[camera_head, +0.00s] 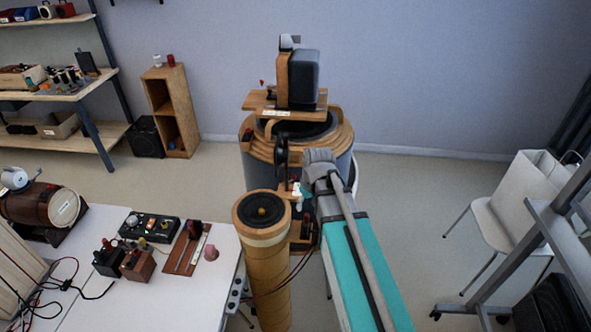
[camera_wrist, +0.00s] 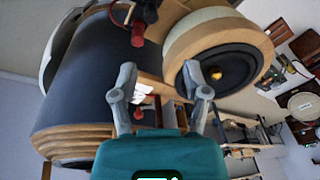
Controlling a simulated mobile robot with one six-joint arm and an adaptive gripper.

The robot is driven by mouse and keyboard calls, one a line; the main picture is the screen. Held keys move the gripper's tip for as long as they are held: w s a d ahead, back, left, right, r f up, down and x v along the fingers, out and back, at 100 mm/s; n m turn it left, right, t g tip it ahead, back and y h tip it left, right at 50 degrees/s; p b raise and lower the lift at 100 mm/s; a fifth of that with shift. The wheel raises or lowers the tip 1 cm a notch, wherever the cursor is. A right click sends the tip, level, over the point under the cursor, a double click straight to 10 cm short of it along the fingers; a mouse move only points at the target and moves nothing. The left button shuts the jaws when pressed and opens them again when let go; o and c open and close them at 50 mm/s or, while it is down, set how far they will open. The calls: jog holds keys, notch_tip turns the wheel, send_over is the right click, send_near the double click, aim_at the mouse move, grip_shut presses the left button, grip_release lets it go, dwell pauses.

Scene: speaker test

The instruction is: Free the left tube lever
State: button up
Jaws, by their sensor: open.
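A tan tube (camera_head: 268,275) with a black speaker cone on top stands upright in the head view, left of my arm. Its pale rim and cone also show at the upper right of the wrist view (camera_wrist: 236,42). My gripper (camera_wrist: 161,92) is open, its two grey fingers apart, between the tube and a large dark drum (camera_wrist: 85,75). A red-ended part (camera_wrist: 138,113) shows beside the left finger, with a white label (camera_wrist: 143,94) near it. Another red-ended part (camera_wrist: 137,33) hangs from a black piece above. I cannot tell which one is the left tube lever. Finger contact is unclear.
The drum stands behind the tube, carrying a wooden stand with a dark speaker box (camera_head: 304,78). A white table (camera_head: 215,290) with small devices is close on the left. A white chair (camera_head: 528,195) and grey frame stand right. Dark cables hang beside the tube.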

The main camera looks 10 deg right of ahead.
aim_at(294, 175)
jog(key=w+d+r+n+t+p, duration=0.1)
jog(key=w+r+n+p, duration=0.1)
jog(key=w+r, duration=0.2)
jog(key=w+d+r+n+t+y+p, duration=0.1)
jog(key=w+d+r+n+p, duration=0.1)
jog(key=w, duration=0.9)
jog(key=shift+w+r+n+y+p, duration=0.25)
jog(key=shift+r+n+p, duration=0.3)
jog(key=shift+r, duration=0.3)
jog(key=shift+f, duration=0.15)
jog(key=b+x, duration=1.2)
jog(key=x, duration=0.1)
jog(key=shift+w+a+f+b, duration=0.1)
jog(key=shift+w+f+b, duration=0.05)
jog(key=shift+b, duration=0.15)
grip_shut()
